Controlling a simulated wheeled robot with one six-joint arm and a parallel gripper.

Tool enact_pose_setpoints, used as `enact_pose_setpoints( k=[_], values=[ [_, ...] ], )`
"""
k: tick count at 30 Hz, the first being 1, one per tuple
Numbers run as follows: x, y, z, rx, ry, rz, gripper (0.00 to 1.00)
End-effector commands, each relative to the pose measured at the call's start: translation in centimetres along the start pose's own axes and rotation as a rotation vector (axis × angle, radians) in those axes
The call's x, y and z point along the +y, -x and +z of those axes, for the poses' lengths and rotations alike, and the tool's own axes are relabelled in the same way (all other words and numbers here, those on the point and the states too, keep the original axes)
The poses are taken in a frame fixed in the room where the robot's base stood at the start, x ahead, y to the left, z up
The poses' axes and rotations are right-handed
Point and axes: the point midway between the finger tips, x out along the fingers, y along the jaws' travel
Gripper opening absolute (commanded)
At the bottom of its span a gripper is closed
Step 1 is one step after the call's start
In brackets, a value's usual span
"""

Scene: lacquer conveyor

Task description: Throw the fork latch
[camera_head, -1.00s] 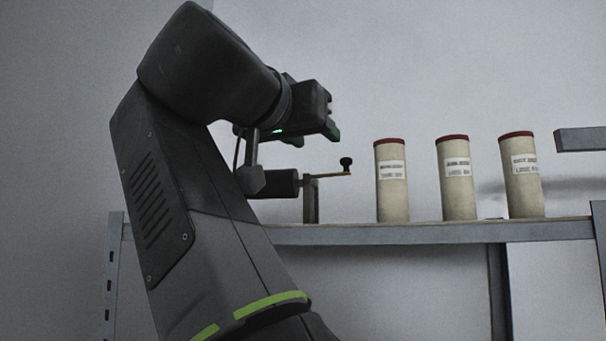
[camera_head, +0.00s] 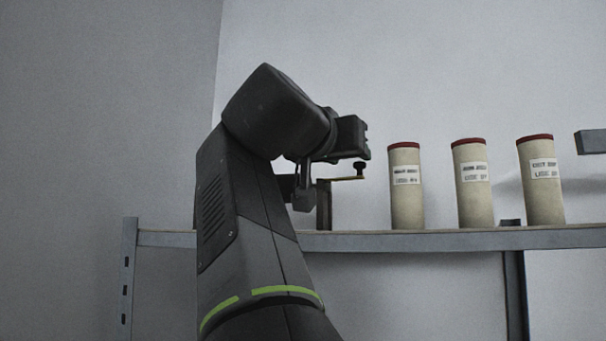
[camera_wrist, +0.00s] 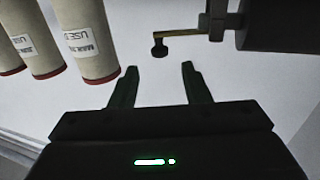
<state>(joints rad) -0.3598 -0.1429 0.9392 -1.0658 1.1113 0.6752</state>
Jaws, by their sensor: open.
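The fork latch appears as a thin brass-coloured lever (camera_head: 345,178) with a black knob (camera_head: 360,168) at its free end, on an upright post (camera_head: 324,205) on the shelf. In the wrist view, which shows the scene upside down, the lever (camera_wrist: 180,33) reaches left from a dark cylinder (camera_wrist: 280,25), and the knob (camera_wrist: 159,48) hangs at its end. My gripper (camera_wrist: 160,75) is open and empty; the knob lies just beyond its fingertips, roughly centred between them. In the head view my gripper (camera_head: 352,138) is just above and left of the knob; its fingers are hard to see there.
Three cream canisters with red lids, left (camera_head: 405,190), middle (camera_head: 474,190) and right (camera_head: 541,190), stand on the metal shelf (camera_head: 420,241) right of the latch. A grey bar (camera_head: 591,141) juts in at far right. A gap separates the knob and the left canister.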

Motion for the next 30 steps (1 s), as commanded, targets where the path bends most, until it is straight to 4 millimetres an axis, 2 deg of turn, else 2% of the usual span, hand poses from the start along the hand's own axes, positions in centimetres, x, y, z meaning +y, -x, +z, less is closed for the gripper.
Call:
enact_pose_setpoints(
  k=[6,12,25,30],
  values=[
    [0.1,-2.5,-0.1,-0.002,0.001,0.005,0.43],
    [0.0,-4.0,-0.1,-0.001,0.0,0.002,0.43],
    [0.0,-4.6,0.0,0.0,0.0,0.0,0.43],
    [0.0,-4.5,0.0,0.0,-0.001,0.0,0.09]
  ],
)
